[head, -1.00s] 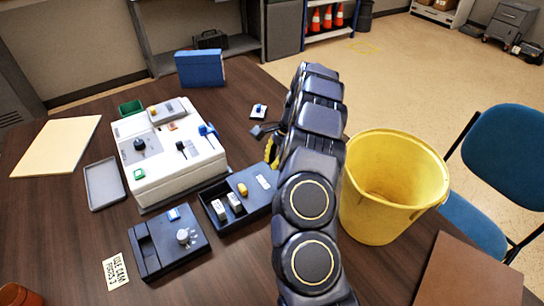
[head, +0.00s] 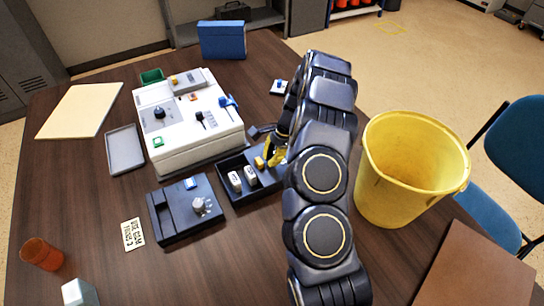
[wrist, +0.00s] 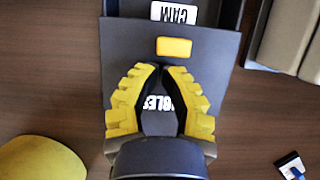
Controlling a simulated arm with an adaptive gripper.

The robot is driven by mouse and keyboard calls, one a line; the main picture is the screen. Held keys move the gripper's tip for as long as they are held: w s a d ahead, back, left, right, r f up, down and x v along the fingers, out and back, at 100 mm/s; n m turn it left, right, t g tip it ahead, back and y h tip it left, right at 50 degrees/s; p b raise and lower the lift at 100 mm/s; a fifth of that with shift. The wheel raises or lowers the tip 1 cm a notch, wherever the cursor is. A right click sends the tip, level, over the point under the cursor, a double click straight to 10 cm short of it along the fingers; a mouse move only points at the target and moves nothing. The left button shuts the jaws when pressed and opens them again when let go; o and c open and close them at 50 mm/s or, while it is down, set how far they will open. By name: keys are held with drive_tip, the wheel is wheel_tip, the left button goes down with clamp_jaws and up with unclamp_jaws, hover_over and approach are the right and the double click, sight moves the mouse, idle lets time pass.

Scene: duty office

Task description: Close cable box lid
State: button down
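The cable box (head: 238,199) is a dark open-topped tray on the desk, with two pale labelled items in its uncovered left part. Its dark sliding lid (wrist: 120,60) covers the right part and bears a yellow knob (head: 259,163). The knob also shows in the wrist view (wrist: 174,47), with a white label partly hidden between my fingers. My gripper (head: 270,155) has yellow fingers and is just right of the knob. In the wrist view my gripper (wrist: 161,68) has its tips together, empty, over the lid just below the knob. Whether they touch is unclear.
A white control box (head: 190,130) stands behind the cable box. A dark device with a grey knob (head: 185,212) lies at its front left. A yellow bucket (head: 405,170) stands right of my arm. A grey tray (head: 125,150) and an orange cup (head: 42,254) are on the left.

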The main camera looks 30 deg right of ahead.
sight(248, 175)
drive_tip(key=a, duration=1)
drive_tip(key=shift+d, duration=0.1)
drive_tip(key=shift+d, duration=0.5)
drive_tip(key=d, duration=0.3)
drive_tip(key=shift+d, duration=0.1)
drive_tip(key=v, duration=1)
